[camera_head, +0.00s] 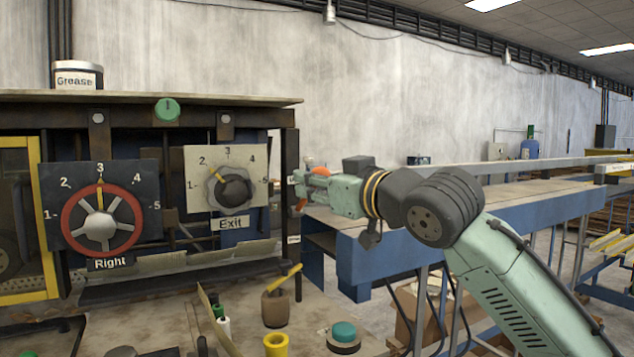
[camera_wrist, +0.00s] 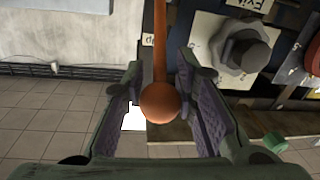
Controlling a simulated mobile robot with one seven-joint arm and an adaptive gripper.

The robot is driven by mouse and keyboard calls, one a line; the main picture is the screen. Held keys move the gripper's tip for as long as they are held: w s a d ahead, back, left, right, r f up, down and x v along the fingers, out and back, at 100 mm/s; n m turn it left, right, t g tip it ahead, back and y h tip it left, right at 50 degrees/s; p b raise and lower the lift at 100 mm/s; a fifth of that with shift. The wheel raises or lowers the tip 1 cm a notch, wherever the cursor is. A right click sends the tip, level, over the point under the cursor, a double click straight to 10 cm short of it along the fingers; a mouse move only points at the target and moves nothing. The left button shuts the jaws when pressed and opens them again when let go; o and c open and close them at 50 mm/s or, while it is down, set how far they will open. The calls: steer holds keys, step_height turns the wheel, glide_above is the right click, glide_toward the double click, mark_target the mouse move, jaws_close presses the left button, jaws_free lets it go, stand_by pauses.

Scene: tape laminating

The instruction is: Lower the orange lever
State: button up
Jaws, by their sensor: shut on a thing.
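The orange lever (camera_wrist: 160,50) is a thin rod ending in a round orange ball, seen in the wrist view. Its ball lies between the two finger pads of my gripper (camera_wrist: 160,80), and the rod runs out past the fingertips toward the top of the picture. My gripper is shut on the lever at its ball end. In the head view, my gripper (camera_head: 303,186) is at the right edge of the machine, just right of the Exit dial. Only small orange bits show around the fingers there, and most of the lever is hidden.
The grey Exit dial (camera_head: 232,188) is close to the left of my gripper; the red Right dial (camera_head: 100,218) is farther left. A blue-sided table (camera_head: 440,235) lies behind and right of my gripper. A yellow cup (camera_head: 276,344) and brown pot (camera_head: 275,308) stand in front.

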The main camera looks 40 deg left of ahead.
jaws_close()
steer(key=shift+f, duration=0.1)
step_height(320, 180, down, 6)
steer(key=s+d+n+t+y+b, duration=0.1)
steer(key=y+b, duration=0.5)
steer(key=b, duration=0.8)
steer(key=shift+d+f, duration=0.25)
steer(key=shift+d, duration=0.35)
steer(key=shift+f, duration=0.15)
steer(key=o, duration=0.6)
jaws_free()
